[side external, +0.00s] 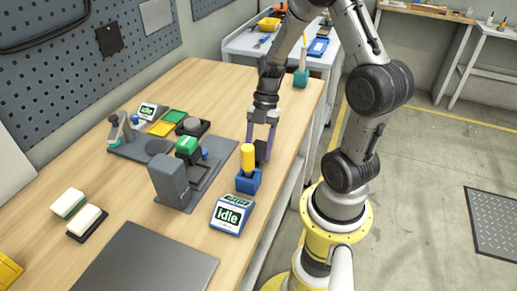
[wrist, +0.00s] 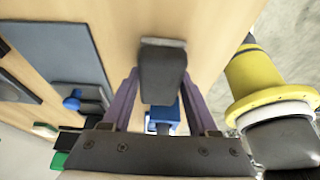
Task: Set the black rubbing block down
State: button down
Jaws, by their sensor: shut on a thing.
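My gripper (side external: 262,150) has purple fingers and is shut on the black rubbing block (side external: 261,151). In the side view the block is partly hidden by a finger and the yellow-topped blue holder. In the wrist view the block (wrist: 163,72) sits between the two fingers (wrist: 160,85), over the wooden bench (wrist: 118,35). I cannot tell whether the block touches the bench top.
The blue holder (side external: 248,181) with a yellow cylinder (side external: 247,157) stands close in front of my gripper. An "Idle" display (side external: 230,215) stands nearer the camera. A grey machine (side external: 170,181) with a green block (side external: 187,145) is to the left. The bench behind my gripper is clear.

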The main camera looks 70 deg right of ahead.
jog(key=shift+f, duration=0.3)
jog(key=shift+c, duration=0.8)
grip_release()
jog(key=v, duration=1.1)
notch_tip(320, 180, up, 7)
jog(key=m+t+h, duration=0.1)
jog(key=m+h, duration=0.2)
jog(key=m, duration=0.4)
send_over(259, 156)
jog(key=s+a+r+m+t+h, duration=0.1)
jog(key=s+a+m+t, duration=0.3)
jog(key=m, duration=0.7)
jog(key=shift+s+a+r+t, duration=0.3)
jog(key=shift+s+a+r, duration=0.65)
jog(key=shift+a, duration=0.8)
jog(key=shift+s+f, duration=0.15)
jog(key=shift+f, duration=0.05)
